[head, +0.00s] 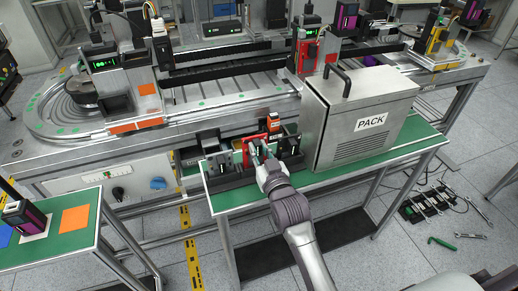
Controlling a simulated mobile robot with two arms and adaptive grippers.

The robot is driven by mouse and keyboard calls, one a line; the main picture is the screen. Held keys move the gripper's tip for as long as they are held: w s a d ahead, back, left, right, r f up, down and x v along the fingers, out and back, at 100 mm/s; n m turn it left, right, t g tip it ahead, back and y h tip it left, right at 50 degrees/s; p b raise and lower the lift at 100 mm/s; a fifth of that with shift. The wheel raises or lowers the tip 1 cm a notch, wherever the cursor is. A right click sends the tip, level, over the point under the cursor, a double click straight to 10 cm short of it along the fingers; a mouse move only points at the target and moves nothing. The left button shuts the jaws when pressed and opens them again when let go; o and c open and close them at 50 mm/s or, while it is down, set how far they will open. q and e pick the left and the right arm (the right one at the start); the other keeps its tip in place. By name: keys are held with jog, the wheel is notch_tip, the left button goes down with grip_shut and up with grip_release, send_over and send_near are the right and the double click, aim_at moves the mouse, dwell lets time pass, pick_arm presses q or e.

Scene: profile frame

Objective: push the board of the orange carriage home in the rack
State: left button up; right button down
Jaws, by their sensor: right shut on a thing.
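A black rack (232,183) sits on the green bench top, with several upright carriages in it. A red-orange carriage (247,150) stands near its middle, partly hidden by my right gripper. An orange-topped unit (272,124) shows just behind. My right gripper (260,156) is at the front of the red-orange carriage, shut on a small dark green part that looks like its board. The fingers hide most of this part, and I cannot tell how deep it sits. My left gripper is not in view.
A large grey PACK box (359,117) stands close to the right of the rack. Grey units (219,164) fill the rack's left end. A conveyor (215,95) runs behind the bench. The green bench top (232,200) is bare along its front edge.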

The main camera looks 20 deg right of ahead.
jog(key=shift+f+b, duration=0.65)
jog(key=shift+f, duration=0.45)
jog(key=c, duration=1)
grip_release()
jog(key=shift+s, duration=0.1)
jog(key=s, duration=1.2)
jog(key=shift+d, duration=0.2)
jog(key=shift+w, duration=0.1)
